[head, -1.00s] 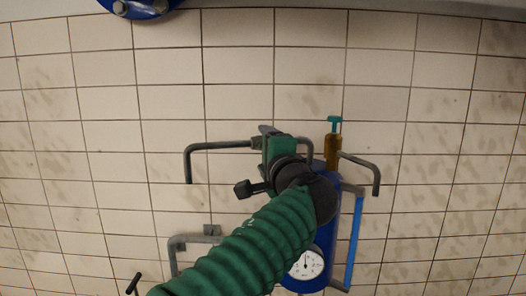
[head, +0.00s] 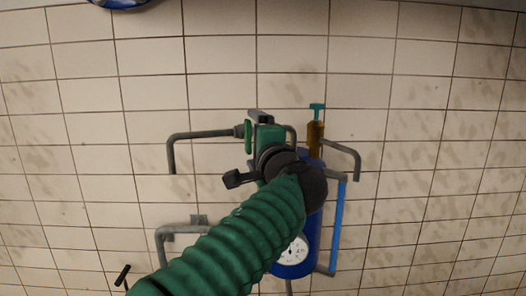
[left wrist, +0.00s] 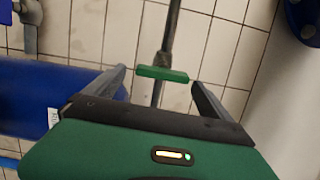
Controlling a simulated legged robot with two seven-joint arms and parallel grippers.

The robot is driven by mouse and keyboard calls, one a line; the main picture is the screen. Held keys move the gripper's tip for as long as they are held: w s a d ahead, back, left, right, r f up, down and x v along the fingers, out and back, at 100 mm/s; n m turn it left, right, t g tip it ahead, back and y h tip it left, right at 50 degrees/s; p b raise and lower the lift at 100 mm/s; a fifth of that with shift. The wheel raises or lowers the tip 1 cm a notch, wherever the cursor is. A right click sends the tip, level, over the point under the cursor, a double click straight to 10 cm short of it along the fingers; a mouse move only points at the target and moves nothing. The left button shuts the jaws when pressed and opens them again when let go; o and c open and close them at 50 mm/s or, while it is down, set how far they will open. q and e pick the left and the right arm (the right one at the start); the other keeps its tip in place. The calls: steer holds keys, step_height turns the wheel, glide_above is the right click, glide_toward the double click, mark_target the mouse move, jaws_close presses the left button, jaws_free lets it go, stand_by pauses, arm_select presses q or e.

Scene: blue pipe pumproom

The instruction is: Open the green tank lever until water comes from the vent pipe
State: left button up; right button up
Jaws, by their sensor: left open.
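The green lever (left wrist: 162,73) sits across a grey pipe (left wrist: 168,35) in the left wrist view. My left gripper (left wrist: 158,80) is open, with one finger on each side of the lever and a visible gap to both. In the head view, a narrow green lever piece (head: 248,136) shows at the pipe's end, just left of my left gripper (head: 262,120). The blue tank (head: 310,235) is partly hidden behind my arm. A grey pipe (head: 200,134) runs left from the lever and bends down to an open end. No water shows there. My right gripper is not in view.
A brass valve (head: 315,138) with a teal handle (head: 317,108) stands right of the gripper. Another bent pipe (head: 190,230) is at lower left. The tiled wall (head: 440,150) is clear to the right.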

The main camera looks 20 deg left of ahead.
arm_select(q)
steer(key=b+v, duration=0.5)
steer(key=v, duration=1.1)
steer(key=shift+d+b, duration=0.2)
steer(key=shift+b, duration=0.15)
steer(key=shift+s+a+f, duration=0.1)
steer(key=shift+f, duration=0.05)
steer(key=w+a+f+g+h+b, duration=0.1)
steer(key=f+g+h, duration=0.1)
steer(key=f, duration=0.9)
steer(key=w+a+f+g+h, duration=0.1)
steer(key=w+f+g, duration=0.1)
steer(key=f, duration=0.9)
steer(key=w+a+f+g+h+b, duration=0.1)
steer(key=a+f+g+h, duration=0.1)
steer(key=f, duration=0.9)
steer(key=s+a+f+n+g+h, duration=0.1)
steer(key=s+f+n, duration=0.3)
steer(key=f, duration=0.6)
steer(key=s+a+f+n+g+h+b, duration=0.1)
steer(key=s+a+f+n+g, duration=0.2)
steer(key=s+f, duration=0.6)
steer(key=s+a+f+n+g+h, duration=0.2)
steer(key=s+f+n, duration=0.3)
steer(key=f, duration=0.6)
steer(key=shift+s+a+f+g+b, duration=0.3)
steer(key=shift+s+a+g, duration=0.15)
steer(key=shift+s, duration=0.4)
